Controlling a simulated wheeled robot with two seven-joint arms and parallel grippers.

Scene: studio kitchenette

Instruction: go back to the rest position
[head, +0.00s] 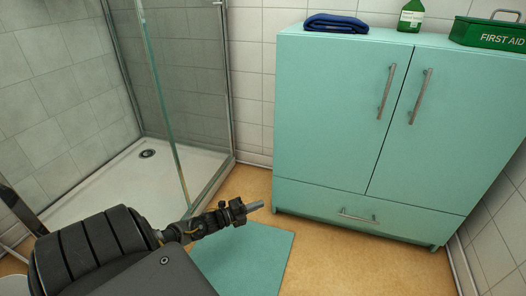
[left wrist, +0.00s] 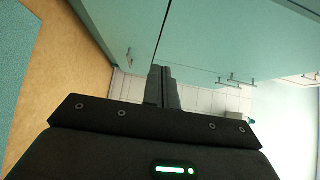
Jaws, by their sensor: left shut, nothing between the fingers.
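My left gripper (head: 254,206) reaches in from the lower left in the head view, in the air in front of the turquoise cabinet (head: 330,110). Its fingers (left wrist: 163,88) are shut together with nothing between them in the left wrist view. The gripper is apart from the cabinet. My right gripper is in neither view.
The cabinet's two doors and bottom drawer are shut. On top are a folded blue towel (head: 336,23), a green bottle (head: 411,15) and a green first aid box (head: 488,34). A glass-walled shower tray (head: 110,185) is at left. A teal mat (head: 245,262) lies on the floor.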

